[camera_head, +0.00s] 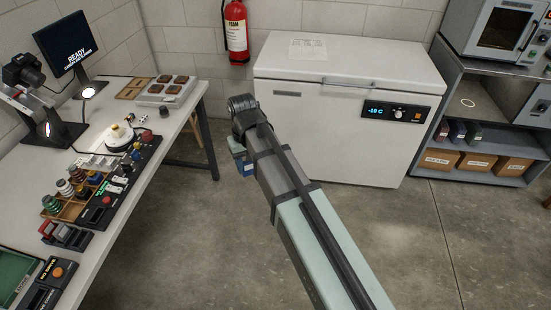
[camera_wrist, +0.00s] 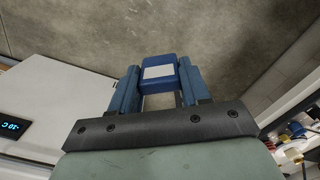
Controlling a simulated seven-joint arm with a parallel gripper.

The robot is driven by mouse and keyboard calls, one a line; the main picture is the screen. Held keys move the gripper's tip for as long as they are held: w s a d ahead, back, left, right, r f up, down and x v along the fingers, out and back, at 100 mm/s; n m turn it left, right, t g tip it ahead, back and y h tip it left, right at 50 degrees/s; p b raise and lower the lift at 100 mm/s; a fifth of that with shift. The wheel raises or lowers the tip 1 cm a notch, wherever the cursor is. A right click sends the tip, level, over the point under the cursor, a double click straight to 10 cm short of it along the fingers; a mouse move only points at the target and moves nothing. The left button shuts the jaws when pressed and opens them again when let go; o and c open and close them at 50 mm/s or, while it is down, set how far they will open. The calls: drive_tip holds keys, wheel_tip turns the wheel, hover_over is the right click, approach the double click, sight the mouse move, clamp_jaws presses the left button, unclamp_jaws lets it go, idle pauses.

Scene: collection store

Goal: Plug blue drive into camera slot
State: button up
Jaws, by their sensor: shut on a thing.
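My gripper (camera_wrist: 159,90) is shut on the blue drive (camera_wrist: 158,61), a small blue block with a pale label, held between the two blue fingers in the wrist view. In the head view the blue drive (camera_head: 246,168) shows partly behind my arm, above the floor between the table and the freezer. The camera (camera_head: 22,70) stands on a stand at the far left of the table. Its slot cannot be made out. My gripper is well to the right of the camera, apart from the table.
The white table (camera_head: 120,180) carries a monitor (camera_head: 66,44), lamps, a row of dark devices and a tray with brown squares (camera_head: 168,91). A white chest freezer (camera_head: 345,110) stands behind my arm, with a shelf of boxes (camera_head: 477,162) to its right. The floor between is clear.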

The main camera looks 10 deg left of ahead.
drive_tip(key=s+a+n, duration=0.2)
drive_tip(key=s+a, duration=0.5)
drive_tip(key=a, duration=0.5)
drive_tip(key=s+a+n, duration=0.3)
drive_tip(key=s+a, duration=0.5)
drive_tip(key=a, duration=0.4)
drive_tip(key=s+a+n, duration=0.2)
drive_tip(key=s+a, duration=0.5)
drive_tip(key=a, duration=0.5)
drive_tip(key=w+a+n, duration=0.1)
drive_tip(key=a+n, duration=0.3)
drive_tip(key=a, duration=0.5)
drive_tip(key=shift+w+r, duration=0.25)
drive_tip(key=shift+w, duration=0.05)
drive_tip(key=shift+f, duration=2.85)
drive_tip(key=shift+f, duration=0.6)
drive_tip(key=o, duration=0.8)
